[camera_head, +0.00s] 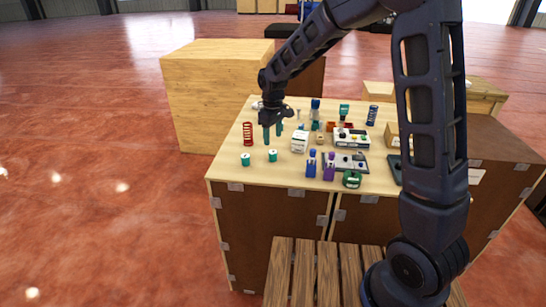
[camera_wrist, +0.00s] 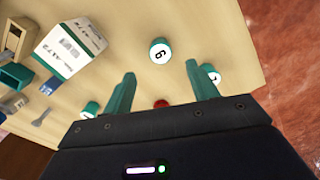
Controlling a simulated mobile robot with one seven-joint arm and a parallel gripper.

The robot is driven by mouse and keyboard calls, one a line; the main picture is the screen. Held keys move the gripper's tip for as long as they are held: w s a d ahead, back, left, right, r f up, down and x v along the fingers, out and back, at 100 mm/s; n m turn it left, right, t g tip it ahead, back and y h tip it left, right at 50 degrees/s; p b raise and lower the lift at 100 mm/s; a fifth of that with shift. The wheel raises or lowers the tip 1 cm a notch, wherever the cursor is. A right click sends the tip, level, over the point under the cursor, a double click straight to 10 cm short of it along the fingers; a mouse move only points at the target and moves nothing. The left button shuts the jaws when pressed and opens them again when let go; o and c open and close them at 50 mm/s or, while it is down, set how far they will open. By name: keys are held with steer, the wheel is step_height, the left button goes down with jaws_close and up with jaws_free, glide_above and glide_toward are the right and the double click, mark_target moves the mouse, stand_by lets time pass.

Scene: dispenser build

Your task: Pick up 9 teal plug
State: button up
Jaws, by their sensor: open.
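In the wrist view a teal plug (camera_wrist: 160,52) has a white top with one digit that could be a 6 or a 9, depending on which way up it is. It stands on the table beyond my open fingertips. A second teal plug (camera_wrist: 210,73) with a partly visible digit is behind the right finger. My gripper (camera_wrist: 160,85) is open and empty, with teal fingers. In the head view my gripper (camera_head: 272,132) hangs over the left part of the table. Two teal plugs, one on the left (camera_head: 245,160) and one on the right (camera_head: 272,156), stand in front of it.
The table (camera_head: 230,180) also holds a red spring (camera_head: 248,133), a white labelled box (camera_head: 299,142), blue (camera_head: 311,164) and purple (camera_head: 329,167) dispenser parts and a green part (camera_head: 351,179). A large wooden box (camera_head: 210,90) stands behind left. The table's front-left corner is clear.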

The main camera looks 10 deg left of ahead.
mark_target(273, 152)
steer(key=shift+s+f, duration=0.1)
steer(key=shift+f, duration=4.1)
steer(key=shift+c, duration=0.5)
steer(key=c, duration=1)
